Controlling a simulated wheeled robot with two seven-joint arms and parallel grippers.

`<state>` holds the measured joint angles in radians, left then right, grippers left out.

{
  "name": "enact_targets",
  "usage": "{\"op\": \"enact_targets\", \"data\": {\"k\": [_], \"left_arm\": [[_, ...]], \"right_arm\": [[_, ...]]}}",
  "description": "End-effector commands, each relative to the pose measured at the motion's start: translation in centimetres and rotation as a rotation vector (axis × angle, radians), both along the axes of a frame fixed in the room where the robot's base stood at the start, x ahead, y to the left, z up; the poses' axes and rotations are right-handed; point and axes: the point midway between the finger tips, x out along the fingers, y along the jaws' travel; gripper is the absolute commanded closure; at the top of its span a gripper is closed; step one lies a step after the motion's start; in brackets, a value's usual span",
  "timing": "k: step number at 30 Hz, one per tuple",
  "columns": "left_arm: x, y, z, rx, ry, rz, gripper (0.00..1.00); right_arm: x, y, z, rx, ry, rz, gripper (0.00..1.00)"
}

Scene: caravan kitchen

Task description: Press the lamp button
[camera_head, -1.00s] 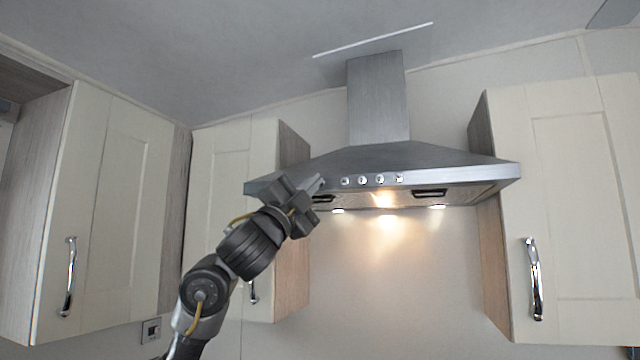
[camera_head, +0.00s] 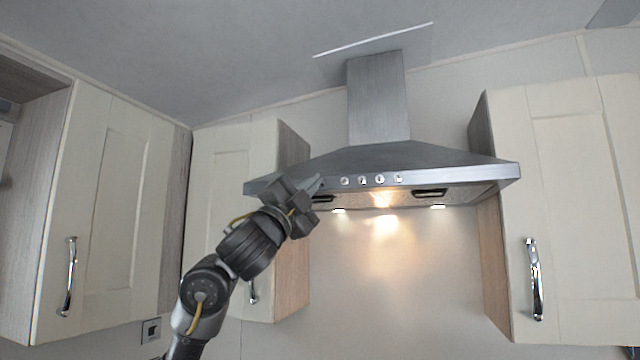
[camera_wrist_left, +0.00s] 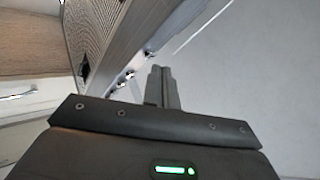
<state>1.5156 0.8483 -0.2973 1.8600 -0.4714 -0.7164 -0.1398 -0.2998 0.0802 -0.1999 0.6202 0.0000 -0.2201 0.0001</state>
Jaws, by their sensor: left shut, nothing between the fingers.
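The steel range hood (camera_head: 440,177) is on the wall with a row of several round buttons (camera_head: 380,180) on its front edge. Which one is the lamp button cannot be told. The lamps (camera_head: 437,207) under the hood are lit. My left gripper (camera_head: 317,184) is shut and empty, its fingertips at the front edge just left of the leftmost button (camera_head: 345,181). In the left wrist view the shut fingers (camera_wrist_left: 161,73) point toward the hood's edge (camera_wrist_left: 140,50), with buttons (camera_wrist_left: 130,75) beside them. Contact cannot be told. My right gripper is not in view.
Cream cupboards with chrome handles flank the hood: one at the right (camera_head: 570,200), one behind my left arm (camera_head: 225,170) and one at the far left (camera_head: 110,200). The wall below the hood (camera_head: 400,290) is clear.

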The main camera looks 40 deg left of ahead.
Motion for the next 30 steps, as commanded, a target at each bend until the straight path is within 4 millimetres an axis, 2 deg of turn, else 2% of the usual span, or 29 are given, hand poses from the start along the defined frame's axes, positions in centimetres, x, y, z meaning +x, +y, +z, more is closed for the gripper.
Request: {"op": "enact_targets", "data": {"k": [11, 30], "left_arm": [[0.87, 0.28, 0.01, -0.001, 0.0, -0.001, 1.0], [-0.01, 0.03, 0.01, -0.001, 0.0, 0.0, 1.0]], "right_arm": [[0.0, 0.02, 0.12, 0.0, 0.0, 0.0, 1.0], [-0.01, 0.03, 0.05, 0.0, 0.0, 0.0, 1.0]]}}
